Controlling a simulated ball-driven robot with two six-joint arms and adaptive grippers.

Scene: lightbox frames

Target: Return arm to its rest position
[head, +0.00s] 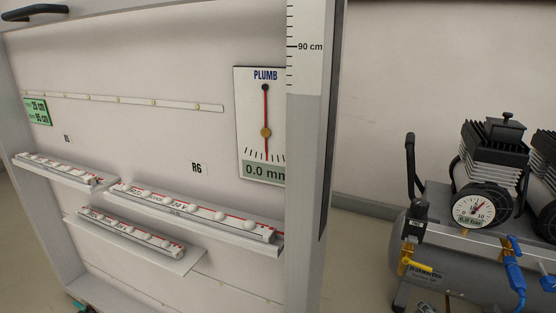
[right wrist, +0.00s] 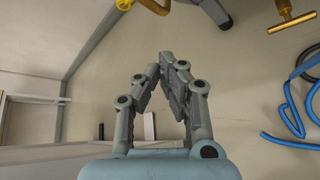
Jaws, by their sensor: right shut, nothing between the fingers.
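My right gripper (right wrist: 172,66) shows in the right wrist view with its fingers drawn together and nothing between them. It is over pale floor, apart from the things around it. My left gripper is not in view. In the head view, the lightbox frame (head: 305,200) stands upright at the left and centre, with a pale panel and several small ledges.
Strips with lamps (head: 190,213) lie on the ledges. A plumb gauge (head: 265,90) reads 0.0 mm. A compressor (head: 490,160) stands at the right. Blue hose (right wrist: 290,115) and a brass valve (right wrist: 290,22) lie right of the gripper in the wrist view.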

